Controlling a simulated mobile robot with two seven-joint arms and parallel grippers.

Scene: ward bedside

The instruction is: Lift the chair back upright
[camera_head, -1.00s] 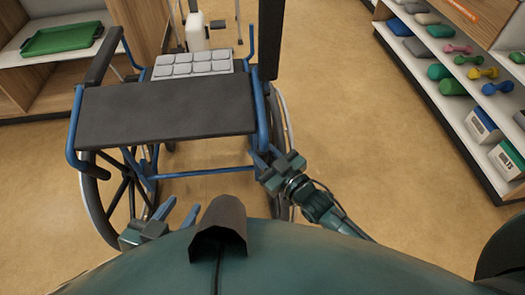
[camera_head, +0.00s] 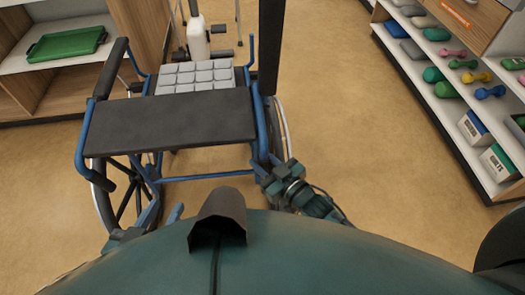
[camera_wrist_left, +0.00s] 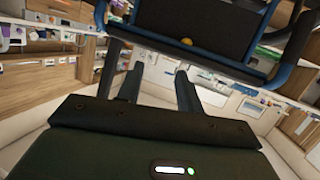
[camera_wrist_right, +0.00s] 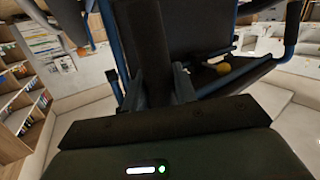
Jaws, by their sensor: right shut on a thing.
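The chair is a wheelchair with a blue tube frame and a dark panel (camera_head: 170,125). In the head view it stands in front of me, its left dark handle (camera_head: 103,177) free. I cannot judge its tilt well. My right gripper (camera_head: 268,172) is at the frame's near right corner. In the right wrist view a dark bar (camera_wrist_right: 147,45), apparently the right handle, lies between its fingers, and it is shut on it. My left gripper (camera_wrist_left: 156,82) is open with nothing between its fingers, below and near the chair; in the head view my body mostly hides it.
A grey padded cushion (camera_head: 195,76) shows beyond the panel. A shelf with dumbbells and boxes (camera_head: 470,125) stands at the right. A cabinet with a green tray (camera_head: 67,44) is at the far left. Open floor (camera_head: 355,130) lies between chair and right shelf.

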